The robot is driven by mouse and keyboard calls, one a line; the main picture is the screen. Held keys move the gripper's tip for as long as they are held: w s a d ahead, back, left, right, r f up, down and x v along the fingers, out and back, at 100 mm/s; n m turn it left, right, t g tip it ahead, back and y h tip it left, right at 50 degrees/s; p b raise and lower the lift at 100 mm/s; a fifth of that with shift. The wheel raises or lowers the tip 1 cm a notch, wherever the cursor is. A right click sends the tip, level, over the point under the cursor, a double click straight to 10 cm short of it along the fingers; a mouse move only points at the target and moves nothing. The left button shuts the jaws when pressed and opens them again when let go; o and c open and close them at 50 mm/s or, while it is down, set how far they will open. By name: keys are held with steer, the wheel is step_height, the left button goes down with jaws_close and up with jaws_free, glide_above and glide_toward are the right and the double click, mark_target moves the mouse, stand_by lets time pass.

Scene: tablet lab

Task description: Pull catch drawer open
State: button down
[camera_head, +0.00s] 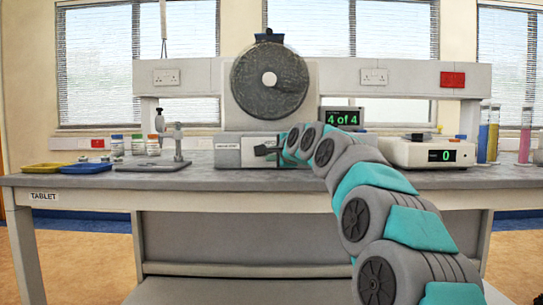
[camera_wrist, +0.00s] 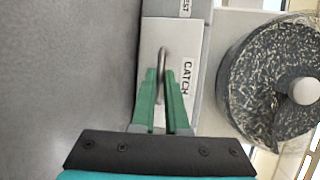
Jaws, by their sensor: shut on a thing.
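The catch drawer (camera_wrist: 186,40) is a light grey front with a "CATCH" label in the wrist view, where the picture is turned on its side. It also shows in the head view at the base of the drum machine (camera_head: 258,150). A curved metal handle (camera_wrist: 162,58) stands out from the drawer front. My gripper (camera_wrist: 164,76) has green fingers shut on this handle. In the head view my gripper (camera_head: 283,148) is at the drawer front, and my arm hides part of it. I cannot tell whether the drawer stands out from the machine.
The drum (camera_head: 270,80) is above the drawer. A display reading "4 of 4" (camera_head: 343,117) and a scale (camera_head: 427,151) stand to the right. A metal stand (camera_head: 178,145), jars (camera_head: 117,147), a yellow tray (camera_head: 42,169) and a blue tray (camera_head: 85,168) are left. The bench front (camera_head: 110,182) is clear.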

steer(key=s, duration=0.9)
steer(key=shift+r, duration=0.1)
steer(key=shift+s, duration=0.3)
steer(key=c, duration=0.9)
jaws_free()
steer(key=shift+s, duration=0.1)
steer(key=v, duration=0.7)
steer(key=shift+s+d+p, duration=0.2)
steer(key=shift+s+p, duration=0.1)
